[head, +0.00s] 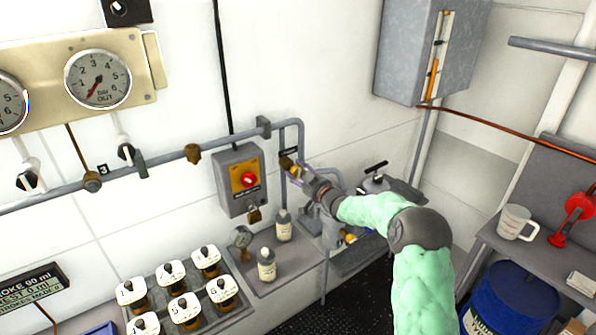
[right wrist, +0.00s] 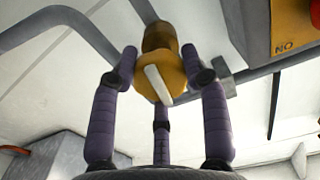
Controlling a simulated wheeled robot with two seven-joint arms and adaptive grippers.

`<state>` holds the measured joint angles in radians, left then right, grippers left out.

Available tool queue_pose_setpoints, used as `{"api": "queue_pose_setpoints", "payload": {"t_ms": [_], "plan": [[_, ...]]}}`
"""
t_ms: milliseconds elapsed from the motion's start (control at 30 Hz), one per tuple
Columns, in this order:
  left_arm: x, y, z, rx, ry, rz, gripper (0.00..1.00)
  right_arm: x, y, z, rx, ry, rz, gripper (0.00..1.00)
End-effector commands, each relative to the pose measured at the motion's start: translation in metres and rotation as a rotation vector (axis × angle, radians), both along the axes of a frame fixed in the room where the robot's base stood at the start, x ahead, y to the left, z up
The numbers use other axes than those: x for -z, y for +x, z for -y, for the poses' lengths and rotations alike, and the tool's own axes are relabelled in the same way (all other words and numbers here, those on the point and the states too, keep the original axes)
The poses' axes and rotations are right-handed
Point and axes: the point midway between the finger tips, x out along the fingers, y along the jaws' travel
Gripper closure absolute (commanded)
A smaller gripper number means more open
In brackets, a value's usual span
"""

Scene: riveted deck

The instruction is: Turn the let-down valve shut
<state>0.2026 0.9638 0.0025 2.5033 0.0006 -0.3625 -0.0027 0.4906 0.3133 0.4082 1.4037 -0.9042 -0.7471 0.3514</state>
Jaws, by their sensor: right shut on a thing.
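A brass-yellow valve (head: 286,162) sits on the grey pipe right of the red-knob box, under a small dark label too small to read; I take it as the let-down valve. In the right wrist view, the valve (right wrist: 158,40) has a pale flat lever (right wrist: 158,84) lying at a slant across its face. My right gripper (head: 299,172) reaches it from the lower right. In the right wrist view, the purple fingers of my right gripper (right wrist: 160,58) are shut on the valve from both sides, with a third finger below. My left gripper is not in view.
A grey box with a red knob (head: 249,179) and a padlock hangs just left of the valve. Bottles (head: 266,265) stand on the ledge below. Pressure gauges (head: 97,79) are at upper left. A shelf with a white mug (head: 515,222) and a blue drum (head: 510,300) are at right.

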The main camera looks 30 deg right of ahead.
Motion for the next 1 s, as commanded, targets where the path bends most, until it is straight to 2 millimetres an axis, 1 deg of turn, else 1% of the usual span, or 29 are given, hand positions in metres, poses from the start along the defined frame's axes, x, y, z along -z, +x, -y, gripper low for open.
{"api": "queue_pose_setpoints", "payload": {"t_ms": [33,300,1000], "plan": [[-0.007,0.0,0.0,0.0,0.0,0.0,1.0,-0.006,0.0,0.0,0.0,0.035,0.002,0.87],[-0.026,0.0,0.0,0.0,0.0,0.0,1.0,-0.007,0.0,0.001,0.0,0.284,-0.016,0.87],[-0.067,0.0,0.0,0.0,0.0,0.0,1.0,-0.008,0.001,0.004,0.0,0.945,-0.062,0.87]]}}
